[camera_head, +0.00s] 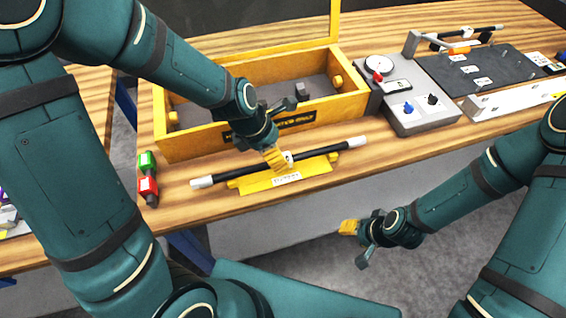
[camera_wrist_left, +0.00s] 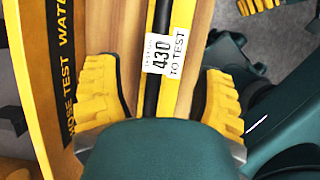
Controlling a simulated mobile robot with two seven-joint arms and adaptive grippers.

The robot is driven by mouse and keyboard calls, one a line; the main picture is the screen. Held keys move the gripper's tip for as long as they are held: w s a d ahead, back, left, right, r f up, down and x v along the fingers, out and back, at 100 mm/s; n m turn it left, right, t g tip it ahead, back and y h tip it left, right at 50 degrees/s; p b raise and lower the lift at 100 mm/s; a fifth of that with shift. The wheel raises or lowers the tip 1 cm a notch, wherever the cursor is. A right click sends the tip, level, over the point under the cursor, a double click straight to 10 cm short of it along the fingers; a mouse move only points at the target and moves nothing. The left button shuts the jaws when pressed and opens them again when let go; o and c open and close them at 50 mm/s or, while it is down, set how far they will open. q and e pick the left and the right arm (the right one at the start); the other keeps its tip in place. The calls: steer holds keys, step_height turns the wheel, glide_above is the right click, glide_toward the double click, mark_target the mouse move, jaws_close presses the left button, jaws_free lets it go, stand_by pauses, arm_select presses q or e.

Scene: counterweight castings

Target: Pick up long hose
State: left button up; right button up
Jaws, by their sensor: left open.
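The long hose (camera_head: 328,151) is a black tube with pale end fittings. It lies across a low yellow stand (camera_head: 312,174) near the table's front edge, in front of the yellow crate. My left gripper (camera_head: 275,157) is over the middle of the hose, pointing down. In the left wrist view its open fingers (camera_wrist_left: 160,82) stand on either side of the hose (camera_wrist_left: 162,16), apart from it.
The yellow crate (camera_head: 205,141) stands right behind the hose. Green and red blocks (camera_head: 147,175) are at the left. A grey test box (camera_head: 418,118) with a gauge and knobs, and a dark board (camera_head: 505,72), are to the right. Another black hose (camera_head: 468,38) lies behind.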

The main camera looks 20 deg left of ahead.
arm_select(q)
steer(key=b+x, duration=0.2)
steer(key=x, duration=0.2)
steer(key=shift+w+f, duration=0.15)
steer(key=shift+f, duration=0.3)
steer(key=shift+w+d+f, duration=0.1)
steer(key=shift+w+f, duration=0.05)
steer(key=shift+f, duration=0.2)
steer(key=shift+r, duration=0.1)
steer(key=c, duration=1.2)
